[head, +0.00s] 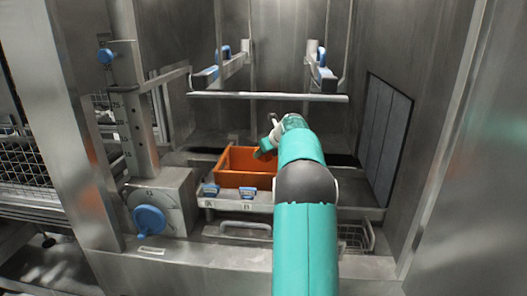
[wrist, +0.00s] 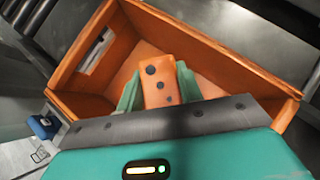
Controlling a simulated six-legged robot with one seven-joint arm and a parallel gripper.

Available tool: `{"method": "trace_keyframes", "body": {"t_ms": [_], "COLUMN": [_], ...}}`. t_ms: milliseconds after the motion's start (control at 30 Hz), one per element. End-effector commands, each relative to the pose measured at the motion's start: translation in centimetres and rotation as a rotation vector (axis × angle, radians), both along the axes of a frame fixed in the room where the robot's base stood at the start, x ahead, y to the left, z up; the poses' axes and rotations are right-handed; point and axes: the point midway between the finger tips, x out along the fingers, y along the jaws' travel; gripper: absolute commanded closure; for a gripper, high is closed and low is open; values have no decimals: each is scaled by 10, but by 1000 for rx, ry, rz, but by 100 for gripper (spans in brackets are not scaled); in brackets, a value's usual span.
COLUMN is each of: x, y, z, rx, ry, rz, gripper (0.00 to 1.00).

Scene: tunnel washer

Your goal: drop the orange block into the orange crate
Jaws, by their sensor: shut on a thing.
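An orange block (wrist: 158,72) with dark round dots on its face is between the two green fingers of my gripper (wrist: 160,84) in the wrist view. The orange crate (wrist: 225,62) surrounds the block and fingers in that view, with its walls on several sides. In the head view the open-topped crate (head: 243,180) stands on a metal shelf, and my gripper (head: 263,152) is at its right side, over the opening. The block cannot be made out in the head view. How far it is above the crate floor is hard to tell.
Blue clips (head: 248,192) sit on the shelf edge in front of the crate. A horizontal metal bar (head: 262,96) crosses above and behind it. A blue knob (head: 149,219) is at the lower left. A grey panel (head: 382,140) stands at the right.

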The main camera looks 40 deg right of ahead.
Motion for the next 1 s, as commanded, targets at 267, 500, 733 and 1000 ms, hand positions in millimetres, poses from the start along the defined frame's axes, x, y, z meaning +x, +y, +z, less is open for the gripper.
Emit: {"method": "trace_keyframes", "body": {"t_ms": [267,500,733,1000], "x": [0,-2,-25,-67], "y": [0,0,3,7], "z": [1,3,27,70], "rx": [0,-1,-2,-3], "ry": [-1,-1,-2,-2], "rz": [0,-1,-1,-1], "gripper": [39,39,39,39]}}
